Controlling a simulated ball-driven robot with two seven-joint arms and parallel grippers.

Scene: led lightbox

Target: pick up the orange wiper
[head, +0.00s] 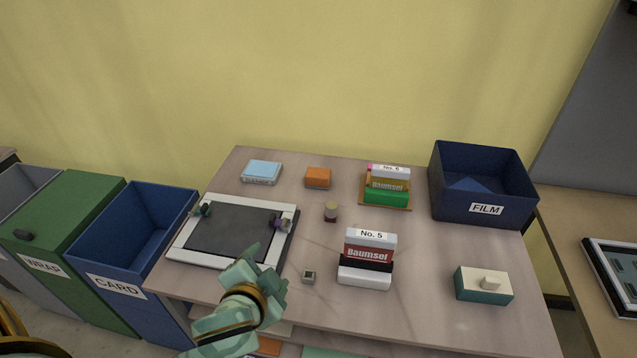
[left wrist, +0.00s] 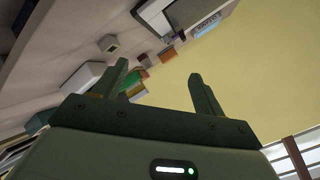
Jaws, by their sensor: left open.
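The orange wiper seems to be the small orange block (head: 318,176) with a greyish lower edge. It lies at the back of the table (head: 420,262), between a light blue box and a card stand. My left gripper (head: 267,264) is at the front left of the table in the head view, nearer than the orange block and apart from it. In the left wrist view its two fingers (left wrist: 160,76) are spread with nothing between them. My right gripper is in neither view.
The FILM bin (head: 483,211) is back right; the CARD bin (head: 119,286) is left. Beside the orange block is the light blue box (head: 261,171).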

